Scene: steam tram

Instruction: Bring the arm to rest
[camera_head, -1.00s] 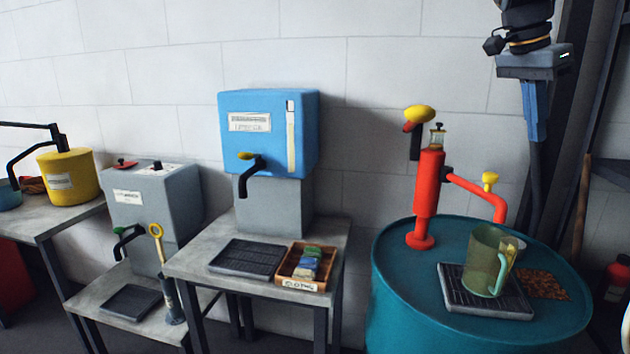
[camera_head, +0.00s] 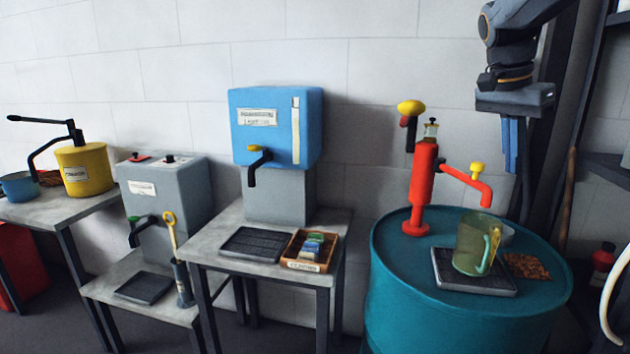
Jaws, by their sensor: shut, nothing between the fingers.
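My gripper (camera_head: 514,160) hangs at the upper right, fingers pointing down, above the back right of the teal drum (camera_head: 400,290). Its blue fingers are close together and hold nothing. My arm comes in from the top right corner above it. On the drum, a red hand pump (camera_head: 423,185) stands upright to the left of my gripper. A greenish see-through jug (camera_head: 468,245) stands on a dark drip tray (camera_head: 450,280) below and to the left of the fingers, apart from them.
A blue dispenser (camera_head: 275,125) and a wooden box of cloths (camera_head: 305,265) are on the middle table. A grey dispenser (camera_head: 165,195) and a yellow pot (camera_head: 84,171) are farther left. A dark post and shelf (camera_head: 605,165) stand right of my gripper.

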